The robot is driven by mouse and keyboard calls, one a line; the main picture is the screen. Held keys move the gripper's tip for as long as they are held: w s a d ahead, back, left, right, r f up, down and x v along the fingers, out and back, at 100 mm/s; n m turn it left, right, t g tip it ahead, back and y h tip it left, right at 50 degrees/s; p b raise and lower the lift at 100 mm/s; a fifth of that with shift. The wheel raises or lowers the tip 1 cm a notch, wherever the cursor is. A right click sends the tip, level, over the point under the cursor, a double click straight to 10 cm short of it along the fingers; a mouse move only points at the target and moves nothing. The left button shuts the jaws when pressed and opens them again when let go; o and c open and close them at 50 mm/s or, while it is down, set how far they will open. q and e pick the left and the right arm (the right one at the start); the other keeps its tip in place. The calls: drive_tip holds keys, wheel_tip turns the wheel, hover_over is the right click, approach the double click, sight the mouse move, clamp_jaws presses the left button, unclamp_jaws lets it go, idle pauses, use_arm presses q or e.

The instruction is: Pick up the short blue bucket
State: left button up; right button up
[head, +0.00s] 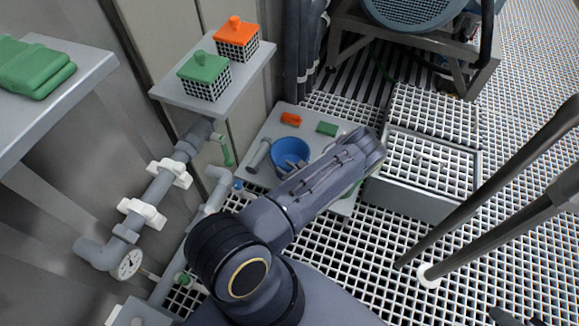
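The short blue bucket (284,149) stands on a light grey platform on the grated floor, its open top facing up. My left arm reaches across from the lower middle. My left gripper (293,164) is at the bucket's near right side, with grey finger parts showing over its rim. My forearm hides most of this gripper. I cannot tell whether the fingers touch or grip the bucket wall. Small dark parts show at the bottom right edge, perhaps of my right gripper (515,318); they are too cut off to read.
A shelf (238,88) holds green-topped and orange-topped baskets. Grey pipes (156,190) run at left. A grated box (425,200) stands at right.

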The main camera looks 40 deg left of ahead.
sight(278, 164)
use_arm(q)
drive_tip(key=b+x, duration=0.1)
drive_tip(key=x, duration=0.3)
drive_tip(key=shift+s+f, duration=0.1)
drive_tip(key=shift+a, duration=0.35)
clamp_jaws()
drive_tip(key=shift+f, duration=0.1)
idle(0.9)
